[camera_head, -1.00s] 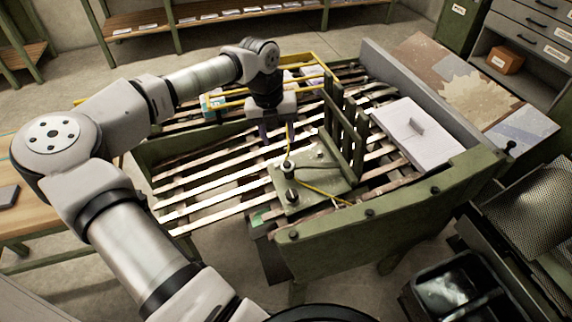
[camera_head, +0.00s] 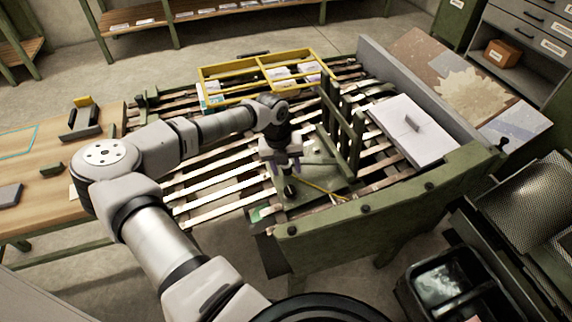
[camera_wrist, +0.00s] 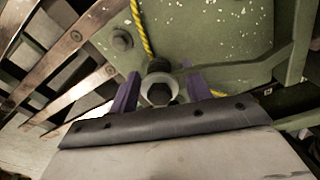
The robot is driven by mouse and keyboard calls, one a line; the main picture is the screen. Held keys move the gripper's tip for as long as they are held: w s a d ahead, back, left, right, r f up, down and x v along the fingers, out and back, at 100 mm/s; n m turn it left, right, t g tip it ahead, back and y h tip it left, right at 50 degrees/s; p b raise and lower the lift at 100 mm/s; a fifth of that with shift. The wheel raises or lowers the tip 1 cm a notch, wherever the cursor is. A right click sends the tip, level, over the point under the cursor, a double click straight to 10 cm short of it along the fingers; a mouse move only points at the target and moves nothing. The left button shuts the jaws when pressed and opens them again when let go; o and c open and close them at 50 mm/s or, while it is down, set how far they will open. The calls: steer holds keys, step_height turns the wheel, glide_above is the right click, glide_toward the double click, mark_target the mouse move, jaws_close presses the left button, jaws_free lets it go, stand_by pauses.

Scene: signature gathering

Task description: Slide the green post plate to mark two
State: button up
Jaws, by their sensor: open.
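The green post plate (camera_head: 322,177) lies on the slatted bed near its front right end, with an upright green slatted fence (camera_head: 343,130) along its right side. A dark knob (camera_head: 289,190) stands near its front left corner. My gripper (camera_head: 285,167) is open above the plate, pointing down. In the wrist view the plate (camera_wrist: 225,45) fills the upper right, and a post with a pale collar and dark top (camera_wrist: 159,84) shows between my purple fingers (camera_wrist: 163,90). I cannot tell whether they touch it. No mark two is readable.
A yellow frame (camera_head: 262,65) with packets sits at the back of the bed. A white board with a handle (camera_head: 410,130) lies right of the fence. A green end beam (camera_head: 400,205) bounds the front right. A yellow cord (camera_head: 325,191) runs over the plate. The left slats are largely clear.

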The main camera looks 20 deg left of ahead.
mark_target(328, 157)
jaws_close()
steer(key=w+d+b, duration=0.1)
steer(key=w+d, duration=0.1)
steer(key=d, duration=0.1)
steer(key=w+d+r+b, duration=0.1)
steer(key=w+d, duration=0.2)
steer(key=w+d+r+b, duration=0.1)
steer(key=w+d, duration=0.1)
steer(key=d, duration=0.1)
steer(key=shift+w+d+r, duration=0.15)
steer(key=shift+w+d, duration=0.2)
steer(key=shift+r, duration=0.1)
jaws_free()
steer(key=shift+w+d, duration=0.1)
steer(key=shift+d, duration=0.05)
